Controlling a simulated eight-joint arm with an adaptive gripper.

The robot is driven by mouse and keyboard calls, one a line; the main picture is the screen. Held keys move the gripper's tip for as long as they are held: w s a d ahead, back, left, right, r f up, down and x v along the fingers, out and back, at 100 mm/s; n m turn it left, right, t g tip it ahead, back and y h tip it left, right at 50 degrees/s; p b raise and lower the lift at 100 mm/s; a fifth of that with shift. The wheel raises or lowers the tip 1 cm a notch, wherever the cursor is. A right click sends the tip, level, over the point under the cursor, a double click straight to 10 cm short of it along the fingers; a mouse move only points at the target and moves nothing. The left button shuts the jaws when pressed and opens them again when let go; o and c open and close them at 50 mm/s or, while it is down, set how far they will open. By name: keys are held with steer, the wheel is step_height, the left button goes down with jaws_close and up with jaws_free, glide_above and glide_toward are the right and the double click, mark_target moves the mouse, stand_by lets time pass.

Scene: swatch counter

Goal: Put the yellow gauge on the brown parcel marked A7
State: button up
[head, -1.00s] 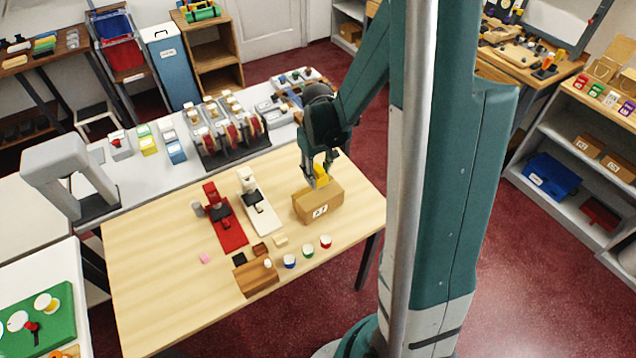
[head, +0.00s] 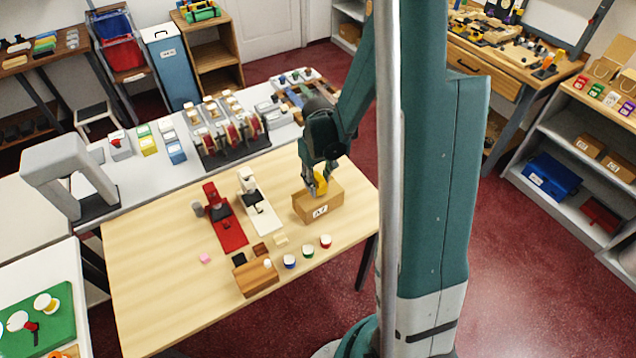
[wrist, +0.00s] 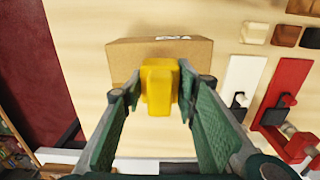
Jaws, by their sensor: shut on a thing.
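The yellow gauge (head: 321,184) is between the fingers of my gripper (head: 318,189), which is shut on it. In the wrist view the yellow gauge (wrist: 159,86) stands out between the green finger pads of my gripper (wrist: 160,95). The brown parcel (head: 318,204) marked A7 lies on the wooden table just under the gauge. In the wrist view the parcel (wrist: 120,62) is behind the gauge, its label partly in view at the top. I cannot tell whether the gauge touches the parcel's top.
A white device (head: 260,209) and a red device (head: 226,222) stand left of the parcel. Several small coloured pots, including a red one (head: 326,241), and a wooden block (head: 255,279) lie in front. The table's (head: 160,265) left part is mostly clear.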

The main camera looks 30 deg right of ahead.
steer(key=shift+f, duration=0.15)
steer(key=o, duration=1)
steer(key=shift+c, duration=0.2)
steer(key=shift+r, duration=0.2)
steer(key=shift+r, duration=5.95)
steer(key=shift+a+r, duration=0.1)
steer(key=shift+r, duration=0.05)
